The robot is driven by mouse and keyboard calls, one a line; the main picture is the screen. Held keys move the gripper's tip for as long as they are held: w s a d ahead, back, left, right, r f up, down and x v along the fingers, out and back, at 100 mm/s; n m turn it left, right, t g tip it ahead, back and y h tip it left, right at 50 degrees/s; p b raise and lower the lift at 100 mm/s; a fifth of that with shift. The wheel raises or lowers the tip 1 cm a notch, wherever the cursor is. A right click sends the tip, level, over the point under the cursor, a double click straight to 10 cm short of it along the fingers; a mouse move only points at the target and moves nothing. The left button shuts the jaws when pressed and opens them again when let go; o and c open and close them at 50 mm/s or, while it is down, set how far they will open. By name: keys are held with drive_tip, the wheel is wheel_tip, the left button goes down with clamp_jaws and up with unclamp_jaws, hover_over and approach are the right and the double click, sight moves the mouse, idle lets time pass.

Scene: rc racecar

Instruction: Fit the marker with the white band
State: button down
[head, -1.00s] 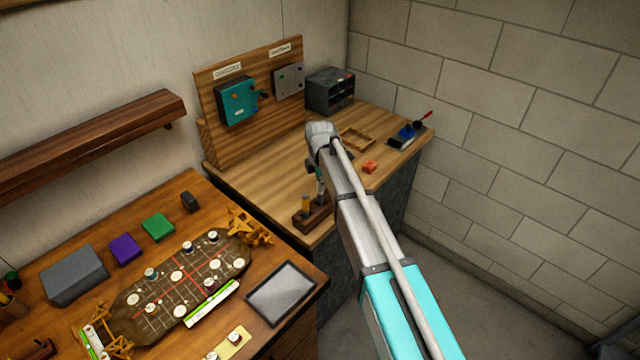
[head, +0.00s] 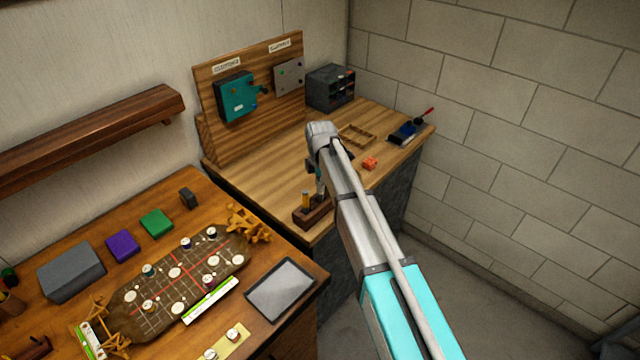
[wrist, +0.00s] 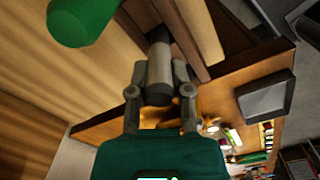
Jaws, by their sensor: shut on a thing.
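My gripper (wrist: 160,85) is shut on a dark grey cylinder (wrist: 159,66) with a paler grey middle band, seen in the wrist view. It may be the marker, but I cannot tell whether the band is white. In the head view my gripper (head: 320,180) points down at the front left of the far bench, mostly hidden by my arm. A dark wooden holder (head: 303,221) is just below it, with a yellow-orange upright piece (head: 305,200) at its left. I cannot tell whether the held cylinder touches the holder. A large green rounded cylinder (wrist: 80,20) shows close in the wrist view.
A wooden panel with a teal box (head: 236,97) stands behind. A shallow wooden tray (head: 357,135), a red-orange block (head: 370,163) and a dark drawer unit (head: 330,87) share the bench. The nearer table holds a brown gridded board (head: 185,270) and a grey tablet (head: 281,290).

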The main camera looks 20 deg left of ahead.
drive_tip(key=shift+f, duration=0.3)
drive_tip(key=shift+c, duration=2.3)
unclamp_jaws()
drive_tip(key=shift+r, duration=0.2)
wheel_tip(320, 180, up, 11)
drive_tip(key=p, duration=1.1)
drive_tip(key=s+d+f+m+b, duration=0.3)
drive_tip(key=s+d+m, duration=0.2)
drive_tip(key=d, duration=0.9)
drive_tip(key=s+d+f+m+b, duration=0.3)
drive_tip(key=s+d+m, duration=0.3)
drive_tip(key=d+m, duration=0.6)
drive_tip(key=s+d+f+m+b, duration=0.3)
drive_tip(key=s+d+m, duration=0.2)
drive_tip(key=d, duration=1.2)
drive_tip(key=m, duration=0.3)
drive_tip(key=shift+s+d+f+m+b, duration=0.15)
drive_tip(key=shift+s+f+m+b, duration=0.15)
drive_tip(key=shift+s+f+b, duration=0.1)
